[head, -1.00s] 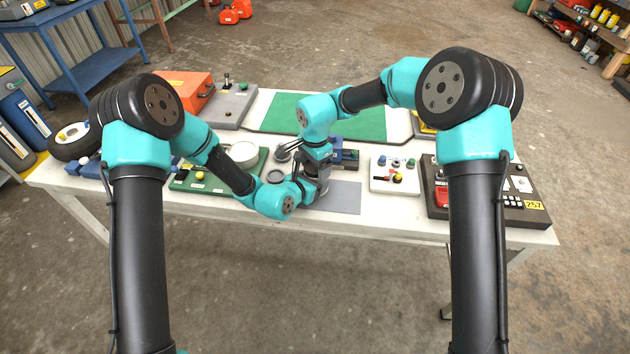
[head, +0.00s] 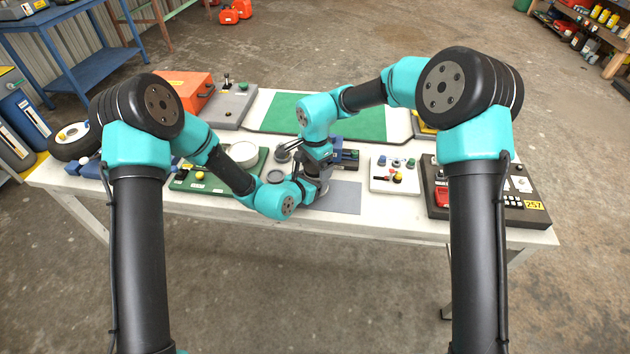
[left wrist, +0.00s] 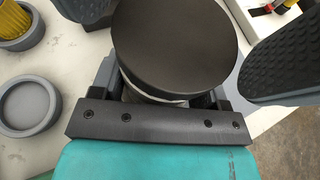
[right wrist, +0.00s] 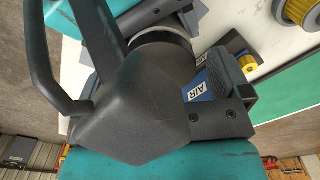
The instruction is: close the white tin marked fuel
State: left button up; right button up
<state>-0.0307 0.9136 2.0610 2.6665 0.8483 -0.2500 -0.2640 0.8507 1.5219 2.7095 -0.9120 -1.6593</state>
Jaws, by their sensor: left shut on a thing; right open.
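The tin (left wrist: 165,102) stands between the fingers of my left gripper (left wrist: 165,90), which is shut on it. Only a thin pale band of its wall shows, and no fuel marking is visible. A dark round lid (left wrist: 178,40) covers the tin's top in the left wrist view. In the head view my arms largely hide the tin.
An empty grey round cup (left wrist: 28,105) and a yellow filter (left wrist: 12,22) are beside the tin. A blue thing labelled AIR (right wrist: 203,85) is close to my right fingers. A white switch box (head: 395,174) is at the right. A grey mat (head: 342,198) lies at the table front.

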jog(key=shift+r, duration=2.2)
jog(key=shift+o, duration=0.5)
notch_tip(320, 180, up, 12)
pick_arm(q)
jog(key=o, duration=1.8)
jog(key=shift+a, duration=0.1)
jog(key=v, duration=1.7)
jog(key=shift+s, duration=0.15)
jog(key=shift+a, duration=0.1)
